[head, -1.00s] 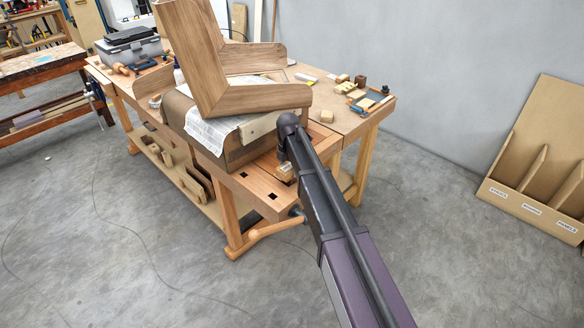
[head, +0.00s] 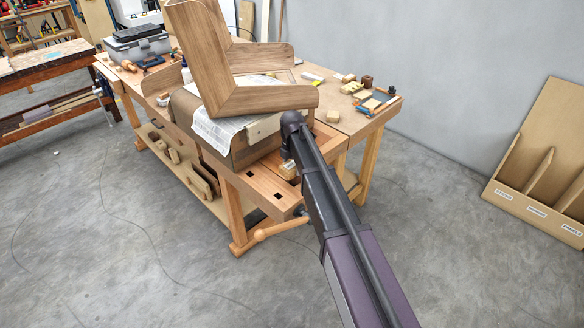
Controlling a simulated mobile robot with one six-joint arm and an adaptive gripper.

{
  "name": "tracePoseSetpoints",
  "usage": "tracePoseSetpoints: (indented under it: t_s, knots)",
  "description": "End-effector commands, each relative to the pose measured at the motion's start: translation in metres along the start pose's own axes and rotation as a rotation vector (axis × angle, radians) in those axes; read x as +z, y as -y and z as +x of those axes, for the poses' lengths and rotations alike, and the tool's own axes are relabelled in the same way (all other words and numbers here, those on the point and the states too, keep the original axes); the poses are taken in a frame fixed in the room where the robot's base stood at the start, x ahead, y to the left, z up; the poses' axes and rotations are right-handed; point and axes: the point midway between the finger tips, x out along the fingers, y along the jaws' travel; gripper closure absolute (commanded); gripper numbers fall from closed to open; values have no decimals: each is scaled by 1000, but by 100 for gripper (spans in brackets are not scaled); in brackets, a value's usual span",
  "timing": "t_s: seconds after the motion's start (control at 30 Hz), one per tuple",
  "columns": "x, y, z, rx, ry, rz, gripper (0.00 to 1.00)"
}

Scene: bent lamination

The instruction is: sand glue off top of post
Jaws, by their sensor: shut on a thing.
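The bent wooden lamination (head: 213,70) stands on the bench as a corner of broad brown boards, one rising past the top edge of the picture. I cannot tell which part is the post, and no glue shows clearly. It rests over a curved form (head: 185,103) draped with printed paper (head: 212,131). My gripper (head: 286,155) is low at the bench's near right end, mostly hidden behind my arm. It is shut on a small light wooden block (head: 288,168), just right of the form. Whether the block touches the bench is unclear.
The workbench (head: 262,188) has a vise handle (head: 280,229) at its near end. Small blocks and tools lie at its right end; a grey toolbox (head: 138,45) stands at the back left. A panel rack (head: 541,190) leans at the right wall.

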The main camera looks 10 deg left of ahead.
Motion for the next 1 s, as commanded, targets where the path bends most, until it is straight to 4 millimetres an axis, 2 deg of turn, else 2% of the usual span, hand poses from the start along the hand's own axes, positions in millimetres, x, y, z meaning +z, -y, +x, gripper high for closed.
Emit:
tracePoseSetpoints:
  t_s: [0.03, 0.5, 1.0]
  knots:
    - [0, 0, -8, 0, 0, 0, 59]
    - [0, 0, -39, 0, 0, 0, 59]
    - [0, 0, -42, 0, 0, 0, 59]
